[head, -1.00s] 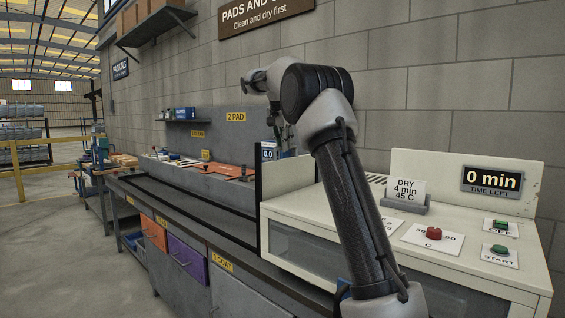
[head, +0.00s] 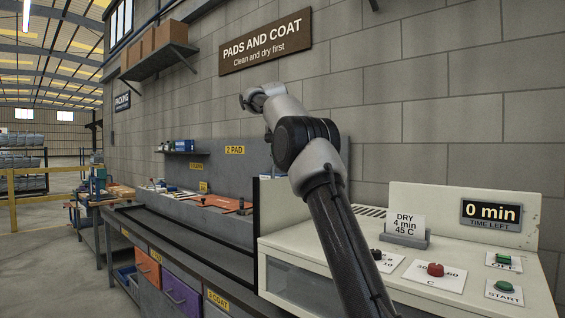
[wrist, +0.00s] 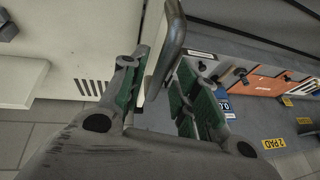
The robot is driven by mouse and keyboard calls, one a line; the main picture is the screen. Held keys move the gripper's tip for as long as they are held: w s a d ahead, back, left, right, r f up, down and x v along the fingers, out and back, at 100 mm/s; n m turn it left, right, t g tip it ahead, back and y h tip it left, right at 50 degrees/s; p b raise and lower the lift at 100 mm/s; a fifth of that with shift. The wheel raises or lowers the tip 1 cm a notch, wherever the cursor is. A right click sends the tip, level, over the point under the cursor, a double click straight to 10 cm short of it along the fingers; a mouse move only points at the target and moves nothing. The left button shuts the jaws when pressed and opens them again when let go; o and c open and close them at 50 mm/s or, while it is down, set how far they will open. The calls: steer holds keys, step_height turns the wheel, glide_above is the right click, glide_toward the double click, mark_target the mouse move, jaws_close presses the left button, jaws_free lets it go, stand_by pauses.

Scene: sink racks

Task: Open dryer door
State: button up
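The cream dryer (head: 340,262) stands at the right in the head view, with a dark window (head: 300,287) in its front. A cream upright panel (head: 271,192) rises at its left end beside a black vertical edge; I cannot tell whether this is the door or how far it is open. In the wrist view a dark bar handle (wrist: 168,45) extends between the fingers of my gripper (wrist: 160,95). The green-padded fingers are apart, and whether they touch the bar is unclear. In the head view my arm hides the fingers.
The dryer top carries a DRY 4 min 45 C card (head: 404,226), a red knob (head: 435,269), green buttons (head: 504,286) and a 0 min display (head: 490,213). The bench (head: 190,245) runs left. The block wall is close behind my arm.

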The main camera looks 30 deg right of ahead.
steer(key=shift+r, duration=0.1)
steer(key=s+a+r, duration=0.4)
steer(key=s+a, duration=0.6)
steer(key=shift+r, duration=0.15)
stand_by(0.7)
stand_by(0.4)
